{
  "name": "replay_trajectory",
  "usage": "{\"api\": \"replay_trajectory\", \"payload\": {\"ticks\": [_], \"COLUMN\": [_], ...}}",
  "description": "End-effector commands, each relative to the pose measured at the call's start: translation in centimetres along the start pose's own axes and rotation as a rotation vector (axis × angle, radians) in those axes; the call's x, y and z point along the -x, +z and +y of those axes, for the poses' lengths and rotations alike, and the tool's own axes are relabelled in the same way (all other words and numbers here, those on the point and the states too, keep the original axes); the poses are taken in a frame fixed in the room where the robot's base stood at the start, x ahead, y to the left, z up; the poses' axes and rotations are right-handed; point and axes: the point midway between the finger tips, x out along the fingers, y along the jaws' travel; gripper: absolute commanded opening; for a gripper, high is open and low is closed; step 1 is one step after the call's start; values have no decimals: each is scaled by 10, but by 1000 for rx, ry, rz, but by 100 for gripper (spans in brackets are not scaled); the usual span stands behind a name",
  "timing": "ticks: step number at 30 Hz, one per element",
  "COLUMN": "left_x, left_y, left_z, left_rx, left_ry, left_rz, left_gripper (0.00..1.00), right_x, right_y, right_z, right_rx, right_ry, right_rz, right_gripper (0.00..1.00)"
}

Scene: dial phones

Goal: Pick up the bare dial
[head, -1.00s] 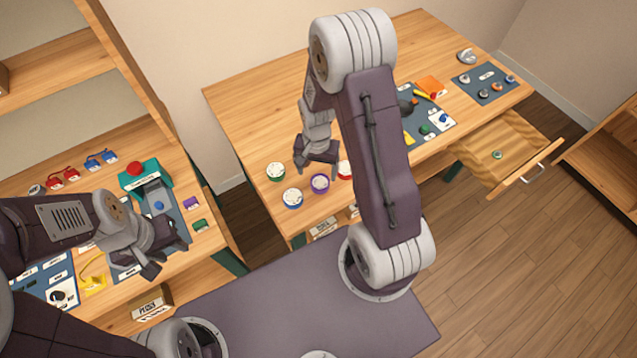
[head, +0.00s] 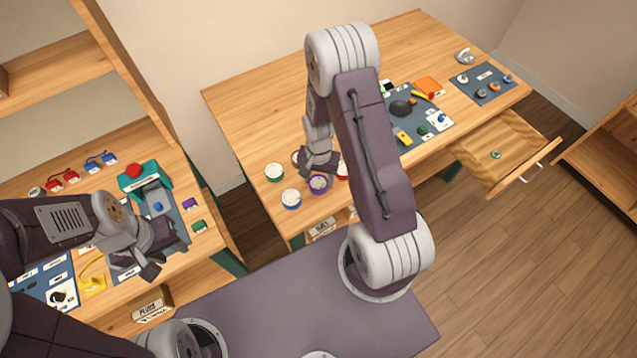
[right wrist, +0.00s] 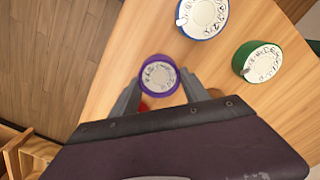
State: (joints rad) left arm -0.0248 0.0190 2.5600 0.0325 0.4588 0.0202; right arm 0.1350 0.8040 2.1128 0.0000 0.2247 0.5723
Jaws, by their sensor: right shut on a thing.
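A purple-rimmed dial (head: 318,183) with a white face lies on the far table near its front edge. My right gripper (head: 318,172) is down at it. In the right wrist view the purple dial (right wrist: 160,76) sits between the two fingertips, and the gripper is shut on it. A red dial (head: 343,172) is partly hidden behind my right arm. My left gripper (head: 162,262) hangs over the left table, open and empty.
The blue dial (head: 291,199) and green dial (head: 274,172) stand close by on the left. An open drawer (head: 500,157) juts out at the right. A teal device (head: 145,183) with a red knob stands on the left table.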

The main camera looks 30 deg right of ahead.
Motion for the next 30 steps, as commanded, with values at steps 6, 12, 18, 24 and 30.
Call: {"api": "replay_trajectory", "payload": {"ticks": [6,12,18,24,30], "left_x": [0,-1,-4,-6,-6], "left_y": [0,0,0,1,1], "left_z": [0,0,0,0,0], "left_rx": [0,0,0,0,0], "left_ry": [0,0,0,0,0], "left_rz": [0,0,0,0,0], "left_gripper": [36,36,36,36,36], "right_x": [7,40,67,94,108], "right_y": [0,-1,-32,-63,-79], "right_z": [0,-1,32,65,82], "right_rx": [0,0,-8,-6,-2], "right_ry": [-1,-3,-2,-1,0], "right_rz": [2,5,5,4,1], "right_gripper": [8,8,8,8,8]}}
